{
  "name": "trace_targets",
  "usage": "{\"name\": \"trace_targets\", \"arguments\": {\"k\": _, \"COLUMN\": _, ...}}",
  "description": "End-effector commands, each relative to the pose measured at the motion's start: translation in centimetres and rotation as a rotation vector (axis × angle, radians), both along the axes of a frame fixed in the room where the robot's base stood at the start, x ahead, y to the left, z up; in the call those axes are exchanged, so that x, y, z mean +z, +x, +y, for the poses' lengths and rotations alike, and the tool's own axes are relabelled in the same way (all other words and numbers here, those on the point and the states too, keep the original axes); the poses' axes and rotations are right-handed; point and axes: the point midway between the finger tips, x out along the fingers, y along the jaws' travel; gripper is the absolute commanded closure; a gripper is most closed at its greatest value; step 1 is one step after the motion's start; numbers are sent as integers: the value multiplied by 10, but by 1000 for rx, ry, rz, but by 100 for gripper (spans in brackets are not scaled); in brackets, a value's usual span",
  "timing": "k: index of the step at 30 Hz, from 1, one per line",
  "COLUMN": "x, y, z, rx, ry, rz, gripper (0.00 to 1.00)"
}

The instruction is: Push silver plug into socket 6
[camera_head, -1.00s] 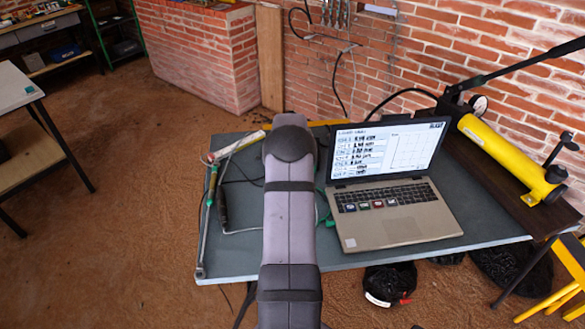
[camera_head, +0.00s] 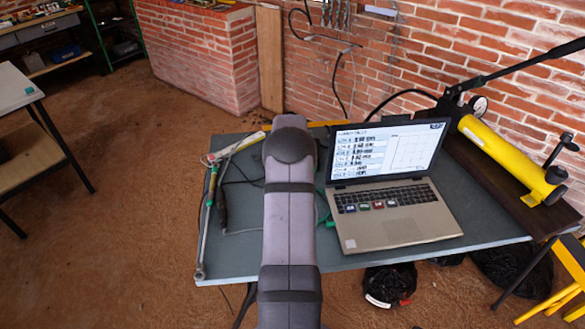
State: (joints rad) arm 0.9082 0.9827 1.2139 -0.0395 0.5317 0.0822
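My own arm stretches up the middle of the head view, over the table, and covers what lies behind it. My gripper is not visible. I cannot make out the silver plug or socket 6. Several thin cables lie on the table left of my arm, but their ends are hidden or too small to tell.
An open laptop (camera_head: 400,217) stands on the grey table (camera_head: 350,262), right of my arm. A long metal tool (camera_head: 205,225) lies along the table's left edge. A yellow hydraulic pump (camera_head: 505,155) stands at the right. A brick wall (camera_head: 430,55) rises behind.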

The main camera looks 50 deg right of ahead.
Motion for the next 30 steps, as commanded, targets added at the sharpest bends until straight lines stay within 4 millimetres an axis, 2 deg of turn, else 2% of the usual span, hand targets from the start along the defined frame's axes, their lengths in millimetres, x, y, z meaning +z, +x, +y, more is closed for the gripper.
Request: {"name": "trace_targets", "arguments": {"k": 30, "x": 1, "y": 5, "z": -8, "rx": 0, "ry": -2, "rz": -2, "gripper": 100}}
